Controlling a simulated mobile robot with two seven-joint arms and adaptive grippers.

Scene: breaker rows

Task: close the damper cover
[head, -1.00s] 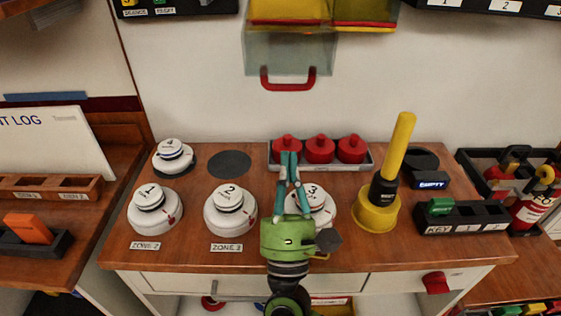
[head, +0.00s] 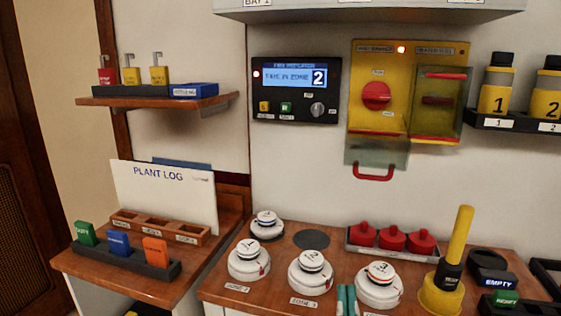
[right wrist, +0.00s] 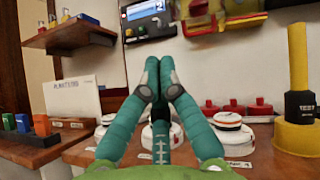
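The yellow panel (head: 365,62) on the wall has two bays. Its left bay has a red knob (head: 376,96) that is uncovered, and a clear cover (head: 361,156) with a red handle (head: 374,178) hangs down below it. The right bay has a clear cover (head: 440,103) lying over its front. The small labels above the bays are too blurred to read surely. My right gripper (head: 346,290) is at the bottom edge of the head view, below the hanging cover. In the right wrist view its teal fingertips (right wrist: 158,62) are together with nothing visible between them. My left gripper is out of view.
The counter holds white numbered detectors (head: 310,273), red capped pieces (head: 392,239) in a tray and a tall yellow plunger-like tool (head: 455,248). A screen panel (head: 297,89) is left of the yellow panel. The wall below the hanging cover is bare.

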